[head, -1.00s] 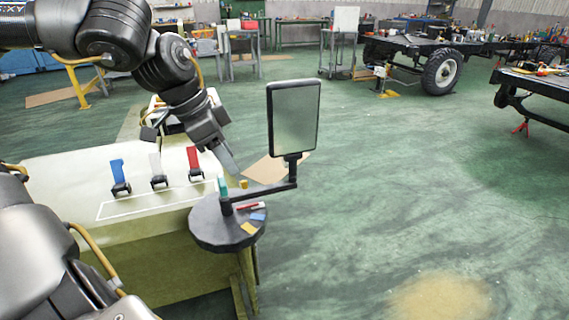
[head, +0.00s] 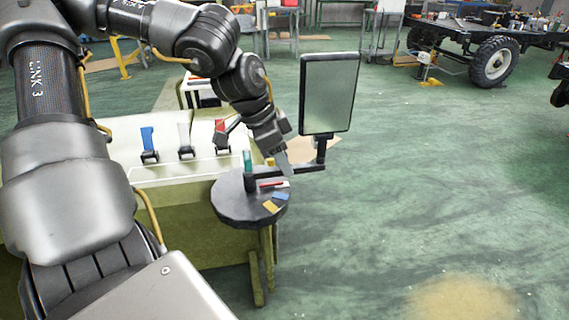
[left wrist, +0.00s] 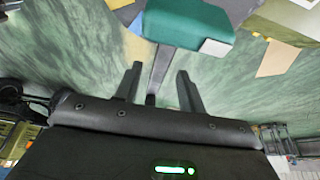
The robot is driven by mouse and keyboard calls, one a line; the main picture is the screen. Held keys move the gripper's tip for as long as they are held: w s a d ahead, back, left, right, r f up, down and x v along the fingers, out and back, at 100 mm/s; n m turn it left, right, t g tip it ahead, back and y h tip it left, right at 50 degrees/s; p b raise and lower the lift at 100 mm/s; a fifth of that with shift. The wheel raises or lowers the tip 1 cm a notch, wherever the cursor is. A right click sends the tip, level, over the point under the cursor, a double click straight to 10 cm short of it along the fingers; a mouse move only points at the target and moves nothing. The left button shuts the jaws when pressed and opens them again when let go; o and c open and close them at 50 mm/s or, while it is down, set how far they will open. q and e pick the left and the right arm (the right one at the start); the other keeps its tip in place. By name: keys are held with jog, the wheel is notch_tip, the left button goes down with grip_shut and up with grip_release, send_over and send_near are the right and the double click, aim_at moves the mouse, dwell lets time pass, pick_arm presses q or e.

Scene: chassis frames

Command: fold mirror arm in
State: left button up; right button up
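The mirror (head: 327,95) is a dark-framed upright rectangle on a short post. Its dark mirror arm (head: 309,168) runs from that post left to a pivot with a teal upright piece (head: 247,160) on a round dark plate (head: 232,203). My left gripper (head: 283,166) reaches down from above at the arm's middle. In the left wrist view, its two fingers (left wrist: 160,88) stand apart with a dark bar in the gap; I cannot tell whether they touch it. A teal block (left wrist: 188,22) lies just beyond. My right gripper is not in view.
A pale bench (head: 160,172) left of the plate carries blue, white and red levers. Small coloured pieces lie on the plate. The green floor right of the mirror is clear. A wheeled chassis (head: 480,40) stands far back.

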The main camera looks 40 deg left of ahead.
pick_arm(q)
jog(key=shift+w+d+f, duration=0.1)
jog(key=shift+w+f, duration=0.05)
jog(key=shift+f, duration=0.4)
grip_shut()
